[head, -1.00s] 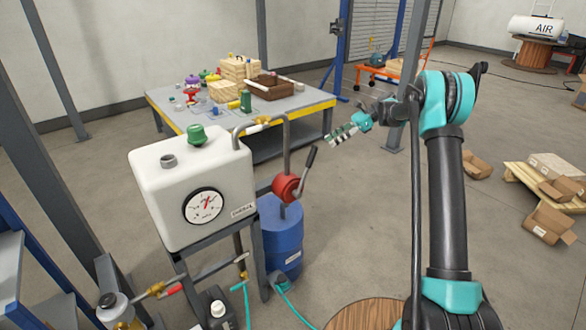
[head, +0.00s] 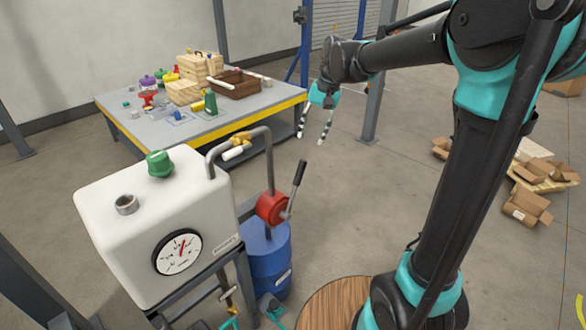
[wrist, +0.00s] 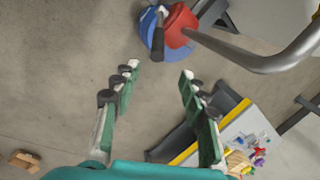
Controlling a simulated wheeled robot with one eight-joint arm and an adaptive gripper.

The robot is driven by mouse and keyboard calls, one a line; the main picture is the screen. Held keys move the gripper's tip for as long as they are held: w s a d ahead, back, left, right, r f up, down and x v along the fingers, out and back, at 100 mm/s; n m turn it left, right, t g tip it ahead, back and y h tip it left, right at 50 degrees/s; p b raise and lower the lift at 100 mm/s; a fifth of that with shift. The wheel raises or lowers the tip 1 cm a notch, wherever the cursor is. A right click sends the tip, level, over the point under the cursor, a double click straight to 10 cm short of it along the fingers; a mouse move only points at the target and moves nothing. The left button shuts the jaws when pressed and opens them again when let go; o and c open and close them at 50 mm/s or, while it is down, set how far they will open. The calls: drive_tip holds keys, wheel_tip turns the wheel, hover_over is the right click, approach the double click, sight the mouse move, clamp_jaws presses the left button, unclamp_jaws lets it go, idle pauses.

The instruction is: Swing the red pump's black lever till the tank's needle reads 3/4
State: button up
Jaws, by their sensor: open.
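The red pump (head: 271,208) sits on a pipe above a blue drum. Its black lever (head: 299,174) points up and slightly right. In the wrist view the red pump (wrist: 178,30) and the lever's black grip (wrist: 179,22) lie at the top, ahead of my fingers. The white tank (head: 126,210) stands left of the pump with a round gauge (head: 178,252) on its front. The gauge's red needle points up, tilted slightly right; the marks are too small to read. My gripper (head: 312,136) is open and empty, above and right of the lever, fingers pointing down, apart from it.
A grey pipe (head: 270,155) arches from the tank to the pump. The blue drum (head: 270,262) stands under the pump. A workbench (head: 259,105) with several objects stands behind. Cardboard boxes (head: 527,206) lie at right. The floor between is clear.

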sight(299, 174)
drive_tip(key=x, duration=1.7)
drive_tip(key=shift+w+d+f, duration=0.15)
drive_tip(key=shift+d+f, duration=0.05)
clamp_jaws()
